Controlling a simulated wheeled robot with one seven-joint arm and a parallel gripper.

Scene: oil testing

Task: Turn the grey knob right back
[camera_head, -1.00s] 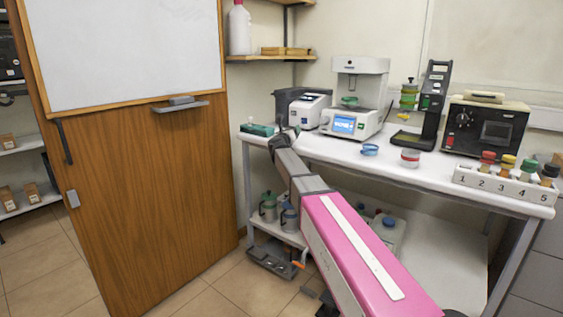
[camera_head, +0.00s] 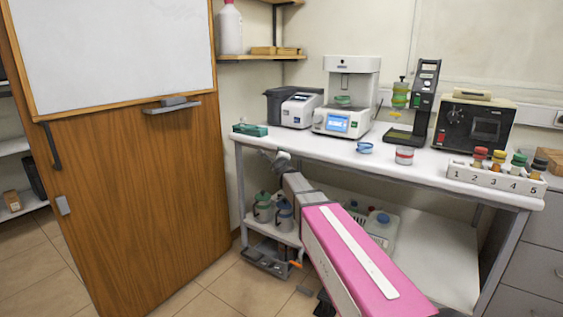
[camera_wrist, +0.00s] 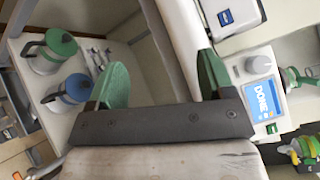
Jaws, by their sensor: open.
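The grey knob (camera_wrist: 258,64) shows in the wrist view on the front of a white device, beside its blue screen (camera_wrist: 264,100), which reads DONE. In the head view the same white device (camera_head: 350,92) stands at the back of the bench, and the knob (camera_head: 318,119) is small, left of the screen. My gripper (camera_wrist: 160,80) is open and empty, with its green fingers wide apart. In the head view my gripper (camera_head: 277,158) is low at the bench's front left edge, apart from the knob.
The white bench (camera_head: 300,143) holds a blue ring-like dish (camera_head: 364,148), a red and white jar (camera_head: 404,155), a black tester (camera_head: 472,125) and a numbered sample rack (camera_head: 495,180). Jugs (camera_head: 263,208) stand on a lower shelf.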

